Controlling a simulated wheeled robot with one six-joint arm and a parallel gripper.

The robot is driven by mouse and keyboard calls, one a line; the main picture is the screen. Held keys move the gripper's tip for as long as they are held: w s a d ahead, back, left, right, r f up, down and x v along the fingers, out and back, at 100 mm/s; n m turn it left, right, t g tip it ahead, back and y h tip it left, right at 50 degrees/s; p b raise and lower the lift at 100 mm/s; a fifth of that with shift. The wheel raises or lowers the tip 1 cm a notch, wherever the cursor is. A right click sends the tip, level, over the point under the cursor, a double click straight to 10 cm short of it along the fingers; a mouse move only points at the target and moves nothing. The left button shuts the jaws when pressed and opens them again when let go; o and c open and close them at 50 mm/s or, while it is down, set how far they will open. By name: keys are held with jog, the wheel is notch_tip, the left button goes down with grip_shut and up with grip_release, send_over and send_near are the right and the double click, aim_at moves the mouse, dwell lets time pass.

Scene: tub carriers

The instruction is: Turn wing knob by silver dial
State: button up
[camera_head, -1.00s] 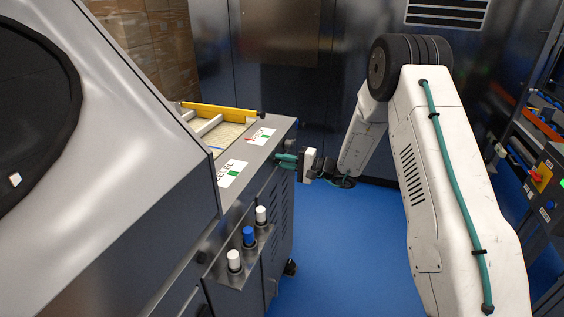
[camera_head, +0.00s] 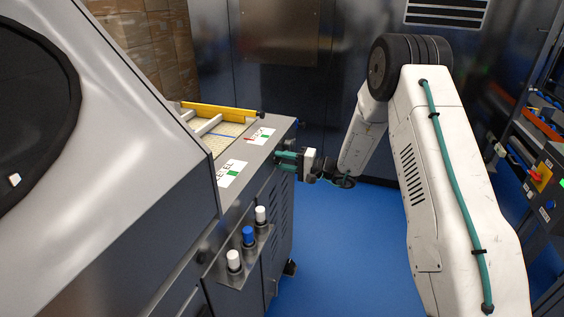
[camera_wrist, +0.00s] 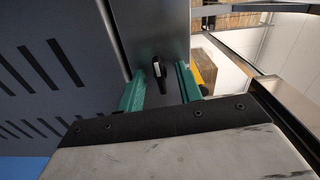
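In the wrist view a small dark knob (camera_wrist: 158,72) with a pale face stands on the narrow grey metal panel of the machine. It shows between the two green fingers of my gripper (camera_wrist: 160,87), just beyond their tips. The fingers are apart, with a gap on both sides of the knob, and hold nothing. In the head view my gripper (camera_head: 287,160) is at the machine's (camera_head: 262,150) right end face, below its top edge. The knob is hidden there. I cannot make out a silver dial in either view.
A bracket (camera_head: 243,258) with white and blue capped posts sticks out of the machine's near side. A yellow bar (camera_head: 220,109) lies across its tray. At right stands a dark panel with a red knob (camera_head: 541,174). Blue floor (camera_head: 345,240) is open between.

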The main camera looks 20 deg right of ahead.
jog(key=v, duration=0.7)
jog(key=shift+s+d, duration=0.25)
jog(key=shift+d, duration=0.05)
dwell(0.4)
